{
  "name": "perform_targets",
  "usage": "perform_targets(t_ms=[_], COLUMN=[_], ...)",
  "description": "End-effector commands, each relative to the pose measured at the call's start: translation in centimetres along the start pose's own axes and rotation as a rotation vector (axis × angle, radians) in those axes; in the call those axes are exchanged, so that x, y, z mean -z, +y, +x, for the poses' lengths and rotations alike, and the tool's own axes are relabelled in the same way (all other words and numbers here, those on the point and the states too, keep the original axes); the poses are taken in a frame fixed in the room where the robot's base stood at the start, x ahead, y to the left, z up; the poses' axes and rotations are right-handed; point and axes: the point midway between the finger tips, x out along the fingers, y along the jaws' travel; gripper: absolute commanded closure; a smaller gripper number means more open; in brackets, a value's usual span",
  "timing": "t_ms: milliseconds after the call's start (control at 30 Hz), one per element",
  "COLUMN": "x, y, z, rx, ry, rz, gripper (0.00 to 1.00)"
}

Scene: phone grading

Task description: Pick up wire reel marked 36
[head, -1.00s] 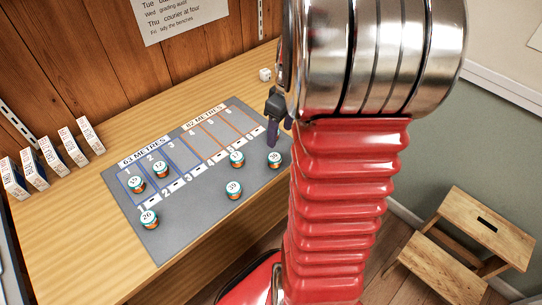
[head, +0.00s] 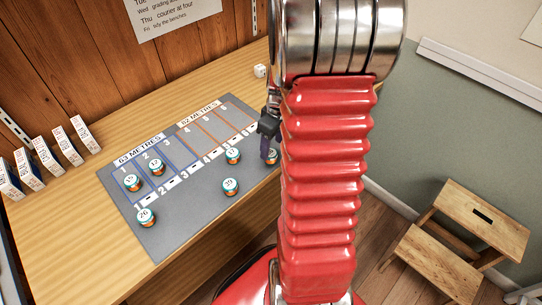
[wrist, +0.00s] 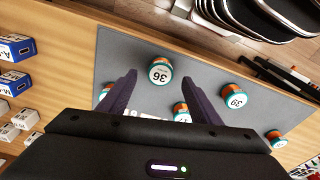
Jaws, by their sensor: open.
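The wire reel marked 36 (wrist: 160,71) has a white top and a teal and orange side. In the wrist view it stands on the grey mat (wrist: 205,68), just beyond and between my fingertips. In the head view the reel (head: 271,158) is at the mat's right edge, partly hidden by my gripper (head: 266,153). My gripper is also in the wrist view (wrist: 159,77). It is open with nothing between its fingers, and whether it touches the reel cannot be told.
The reel marked 39 (head: 230,186) and another reel (head: 233,156) stand left of it. The reel marked 26 (head: 146,216) and two reels in the 63 METRES slots are further left. Boxes (head: 50,153) line the left side. A wooden stool (head: 470,225) stands right.

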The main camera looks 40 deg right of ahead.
Motion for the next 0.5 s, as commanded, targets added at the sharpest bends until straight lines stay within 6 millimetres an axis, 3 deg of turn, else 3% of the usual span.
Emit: perform_targets(t_ms=[333, 500], x=[0.0, 0.0], y=[0.0, -0.1], z=[0.2, 1.6], rx=[0.0, 0.003], ry=[0.0, -0.002], rz=[0.0, 0.0], gripper=[0.42, 0.42])
